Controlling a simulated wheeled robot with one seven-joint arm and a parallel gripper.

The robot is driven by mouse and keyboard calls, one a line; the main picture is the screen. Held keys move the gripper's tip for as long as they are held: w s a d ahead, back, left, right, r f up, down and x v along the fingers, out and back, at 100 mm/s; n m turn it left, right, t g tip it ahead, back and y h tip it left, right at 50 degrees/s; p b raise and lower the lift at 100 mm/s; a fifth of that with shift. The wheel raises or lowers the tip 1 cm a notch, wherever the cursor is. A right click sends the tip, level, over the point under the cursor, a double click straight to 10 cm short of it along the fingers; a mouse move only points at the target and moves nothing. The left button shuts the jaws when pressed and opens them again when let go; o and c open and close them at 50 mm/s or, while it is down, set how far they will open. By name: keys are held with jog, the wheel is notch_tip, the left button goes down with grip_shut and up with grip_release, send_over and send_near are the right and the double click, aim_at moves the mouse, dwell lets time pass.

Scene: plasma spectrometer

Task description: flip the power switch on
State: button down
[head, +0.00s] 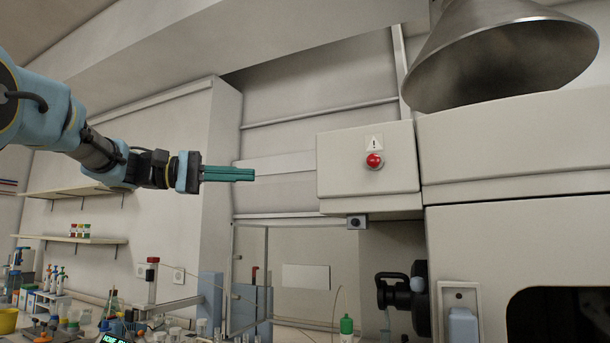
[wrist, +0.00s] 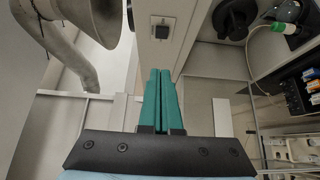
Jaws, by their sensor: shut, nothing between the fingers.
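A small dark switch (head: 356,222) sits at the lower edge of a pale box (head: 338,167), which also carries a red button (head: 374,160) under a warning sign. In the wrist view a dark square switch (wrist: 162,31) shows on a pale panel beyond the fingertips. Whether it is up or down, on or off, is too small to tell. My gripper (head: 253,175) has teal fingers pressed together, pointing right, left of the box and apart from it. The shut fingers also show in the wrist view (wrist: 160,72), empty and pointing toward the switch panel.
A metal exhaust cone (head: 500,55) hangs at upper right above a large pale cabinet (head: 525,140). A dark instrument (head: 397,290) stands below the box. The bench at lower left is crowded with bottles and tubes. The space between gripper and box looks clear.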

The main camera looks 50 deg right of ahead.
jog(key=s+a+p+x, duration=0.1)
jog(key=p+x, duration=0.5)
jog(key=x, duration=0.6)
jog(key=shift+s, duration=0.8)
jog(key=shift+a+f, duration=0.1)
jog(key=shift+f, duration=0.1)
